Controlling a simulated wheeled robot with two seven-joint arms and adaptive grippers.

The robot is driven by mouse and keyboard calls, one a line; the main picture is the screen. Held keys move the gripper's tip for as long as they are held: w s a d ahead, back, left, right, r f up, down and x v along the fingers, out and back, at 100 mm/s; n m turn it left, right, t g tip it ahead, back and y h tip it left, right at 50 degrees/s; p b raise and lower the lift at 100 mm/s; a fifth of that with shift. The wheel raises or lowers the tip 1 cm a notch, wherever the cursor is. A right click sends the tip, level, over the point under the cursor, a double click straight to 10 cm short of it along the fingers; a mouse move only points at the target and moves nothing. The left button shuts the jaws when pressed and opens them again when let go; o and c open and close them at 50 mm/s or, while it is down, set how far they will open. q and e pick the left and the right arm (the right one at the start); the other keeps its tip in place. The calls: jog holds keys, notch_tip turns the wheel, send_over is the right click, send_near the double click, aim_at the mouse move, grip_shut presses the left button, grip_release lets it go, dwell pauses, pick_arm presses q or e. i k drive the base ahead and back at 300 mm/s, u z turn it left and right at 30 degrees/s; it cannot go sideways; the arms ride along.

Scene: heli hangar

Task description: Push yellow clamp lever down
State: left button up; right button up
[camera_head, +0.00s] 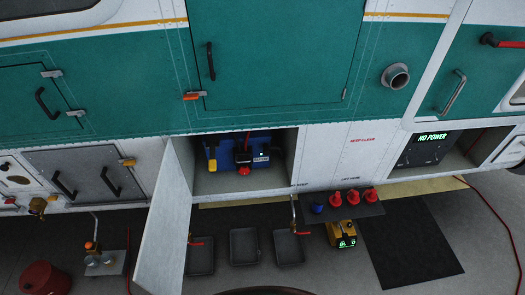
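A yellow lever (211,159) shows at the left end of a blue battery (226,152), inside an open compartment low in the green and white helicopter's side. It looks roughly upright in the picture, but its exact tilt is too small to tell. A red and black connector (243,164) sits at the middle of the battery, and a small lit label is to its right. Neither of my grippers can be made out in this view.
The white compartment door (165,220) hangs open at the left of the opening. In front are grey trays (244,246), a dark shelf (368,210) with red and blue pieces, and a yellow device (342,234). A "NO POWER" panel (425,150) is at right. A black mat (410,245) lies clear.

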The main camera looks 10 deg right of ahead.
aim_at(212, 162)
jog(key=k, duration=0.5)
jog(key=z, duration=1.15)
jog(key=i, duration=0.65)
jog(key=u, duration=0.7)
